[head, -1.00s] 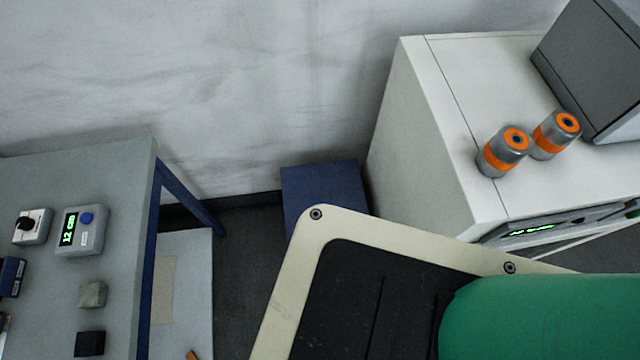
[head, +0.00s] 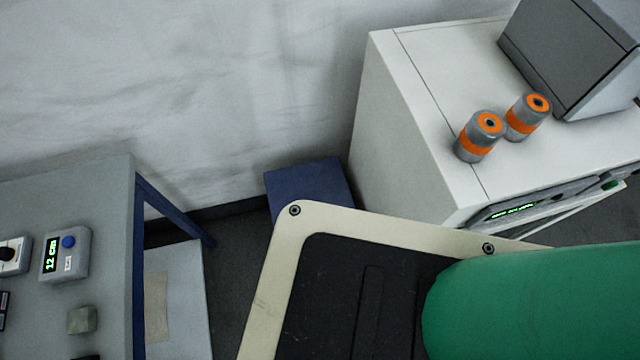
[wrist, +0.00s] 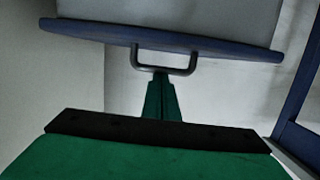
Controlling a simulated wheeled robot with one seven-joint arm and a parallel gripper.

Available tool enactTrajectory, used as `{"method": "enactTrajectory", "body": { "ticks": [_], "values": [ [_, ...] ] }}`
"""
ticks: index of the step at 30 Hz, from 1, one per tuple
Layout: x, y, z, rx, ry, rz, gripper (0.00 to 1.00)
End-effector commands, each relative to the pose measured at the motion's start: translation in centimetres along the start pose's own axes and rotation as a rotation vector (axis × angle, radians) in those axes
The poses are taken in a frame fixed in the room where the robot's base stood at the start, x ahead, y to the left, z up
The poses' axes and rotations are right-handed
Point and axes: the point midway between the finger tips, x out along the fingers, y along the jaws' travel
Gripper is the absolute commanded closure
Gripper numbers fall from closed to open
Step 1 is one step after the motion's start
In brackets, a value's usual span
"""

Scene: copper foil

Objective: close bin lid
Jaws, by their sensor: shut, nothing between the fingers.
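In the wrist view, a blue-edged panel (wrist: 85,31) with a grey face crosses the top, and a dark U-shaped handle (wrist: 192,66) hangs from its edge. It appears to be the bin lid; its exact tilt is unclear. My green gripper (wrist: 160,76) is shut and empty, its tips at the middle of the handle bar; I cannot tell whether they touch. In the head view, a blue box-like thing (head: 308,188), possibly the bin, stands on the floor by the wall, partly hidden by my own body. My gripper is not in the head view.
A white cabinet (head: 400,130) with two orange-banded cans (head: 478,137) and a grey box (head: 570,55) stands at right. A grey table (head: 100,200) with blue legs and small devices is at left. Dark floor (head: 235,255) shows between them.

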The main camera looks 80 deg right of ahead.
Motion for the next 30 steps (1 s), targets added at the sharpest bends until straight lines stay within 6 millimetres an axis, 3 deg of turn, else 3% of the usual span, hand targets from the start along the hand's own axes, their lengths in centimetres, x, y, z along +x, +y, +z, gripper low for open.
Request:
{"method": "enactTrajectory", "body": {
  "ticks": [1,10,17,25,30],
  "values": [
    [-1.0,-0.2,3.2,-0.001,-0.075,0.0,1.0],
    [-1.1,-0.3,3.2,-0.001,-0.075,-0.002,1.0],
    [-1.4,-0.4,1.4,0.0,-0.058,-0.006,1.0],
    [-1.9,-0.4,-3.4,-0.002,-0.006,-0.009,1.0],
    [-4.1,-0.2,-1.4,0.0,-0.008,-0.007,1.0]
  ]
}}
